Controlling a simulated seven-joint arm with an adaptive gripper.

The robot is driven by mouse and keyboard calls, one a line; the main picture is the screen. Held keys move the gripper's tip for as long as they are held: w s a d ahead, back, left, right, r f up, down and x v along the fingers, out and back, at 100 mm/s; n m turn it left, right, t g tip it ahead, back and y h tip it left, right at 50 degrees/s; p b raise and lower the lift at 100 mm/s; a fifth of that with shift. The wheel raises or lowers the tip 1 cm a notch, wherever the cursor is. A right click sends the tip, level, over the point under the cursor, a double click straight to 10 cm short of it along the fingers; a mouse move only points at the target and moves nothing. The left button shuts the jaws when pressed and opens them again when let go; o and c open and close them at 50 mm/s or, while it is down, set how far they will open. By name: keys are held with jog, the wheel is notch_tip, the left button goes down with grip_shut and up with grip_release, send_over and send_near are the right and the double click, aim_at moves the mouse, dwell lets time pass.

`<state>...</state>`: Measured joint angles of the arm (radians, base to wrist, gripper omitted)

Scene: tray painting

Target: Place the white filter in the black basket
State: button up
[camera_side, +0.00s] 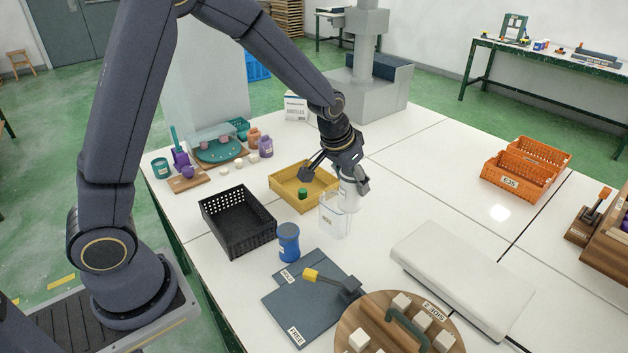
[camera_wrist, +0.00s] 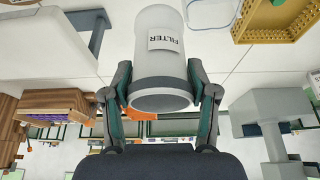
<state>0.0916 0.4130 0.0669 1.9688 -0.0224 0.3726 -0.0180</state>
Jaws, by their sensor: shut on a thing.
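The white filter (camera_side: 348,195) is a white cylinder with a grey end band. My gripper (camera_side: 347,172) is shut on it and holds it over the table beside a clear container. In the wrist view the filter (camera_wrist: 160,45) shows a FILTER label, with a finger of my gripper (camera_wrist: 160,82) on each side near the grey band. The black basket (camera_side: 252,241) stands on the table to the left of my gripper in the side view. Its visible inside looks empty. The basket is not in the wrist view.
A yellow tray (camera_side: 276,189) with a green item lies between gripper and basket, near the clear container (camera_side: 334,222). A blue canister (camera_side: 289,243) stands right of the basket. A dark blue board (camera_side: 290,305) lies in front.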

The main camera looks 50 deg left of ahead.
jog(key=s+a+n+y, duration=0.1)
jog(key=s+a+n, duration=0.15)
jog(key=a, duration=0.45)
jog(key=s+a+n+y, duration=0.1)
jog(key=s+a+n, duration=0.15)
jog(key=a, duration=0.45)
jog(key=n+g+y, duration=0.2)
jog(key=n, duration=0.4)
send_over(239, 227)
notch_tip(239, 227, down, 17)
jog(key=shift+r, duration=0.1)
jog(key=shift+f, duration=0.2)
jog(key=shift+f, duration=0.15)
jog(key=o, duration=1.3)
jog(key=shift+c, duration=0.2)
